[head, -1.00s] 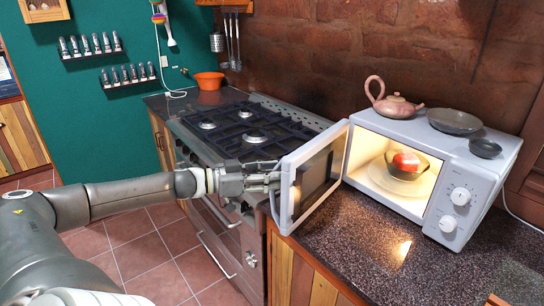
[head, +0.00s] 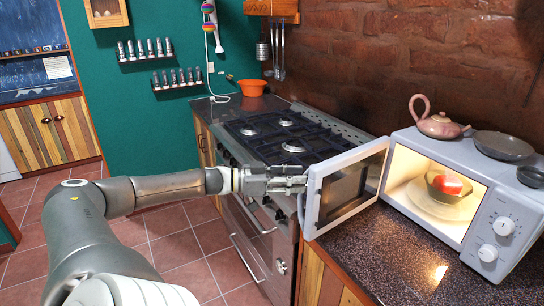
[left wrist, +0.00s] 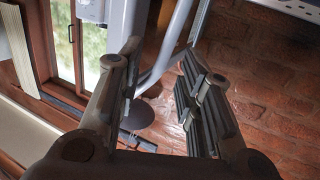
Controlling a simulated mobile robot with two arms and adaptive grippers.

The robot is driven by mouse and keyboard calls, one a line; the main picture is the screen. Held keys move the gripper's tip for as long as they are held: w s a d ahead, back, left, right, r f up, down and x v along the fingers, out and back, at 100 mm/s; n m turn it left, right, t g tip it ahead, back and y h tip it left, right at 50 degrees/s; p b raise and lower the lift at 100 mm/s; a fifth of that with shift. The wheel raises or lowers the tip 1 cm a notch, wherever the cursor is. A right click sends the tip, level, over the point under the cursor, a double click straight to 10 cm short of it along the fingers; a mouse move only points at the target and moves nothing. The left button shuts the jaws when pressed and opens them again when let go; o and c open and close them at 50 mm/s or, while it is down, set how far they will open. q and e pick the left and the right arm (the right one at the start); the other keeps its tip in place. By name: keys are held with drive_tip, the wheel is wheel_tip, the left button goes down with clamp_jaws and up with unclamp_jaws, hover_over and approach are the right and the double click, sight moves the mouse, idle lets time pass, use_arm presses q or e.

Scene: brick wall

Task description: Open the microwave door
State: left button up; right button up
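The white microwave (head: 398,196) stands on the dark counter at the right of the head view. Its door (head: 345,186) is swung wide open to the left, and the lit inside shows a bowl with a red item (head: 447,185) on the turntable plate. My left gripper (head: 303,184) is at the door's free edge in the head view. In the left wrist view its two fingers (left wrist: 160,72) are apart, with a pale curved bar, apparently the door handle (left wrist: 166,58), between them. I cannot tell whether either finger touches it. My right gripper is out of view.
A stove (head: 283,142) stands left of the door, behind my left gripper. A teapot (head: 439,124) and dark dishes (head: 505,146) sit on top of the microwave. The counter (head: 400,262) in front of it is clear.

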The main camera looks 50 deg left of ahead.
use_arm(q)
drive_tip(key=s+a, duration=0.2)
drive_tip(key=a, duration=0.5)
drive_tip(key=shift+s+a+f, duration=0.15)
drive_tip(key=shift+s+f, duration=0.05)
drive_tip(key=shift+f, duration=0.05)
idle(0.5)
drive_tip(key=shift+p, duration=0.3)
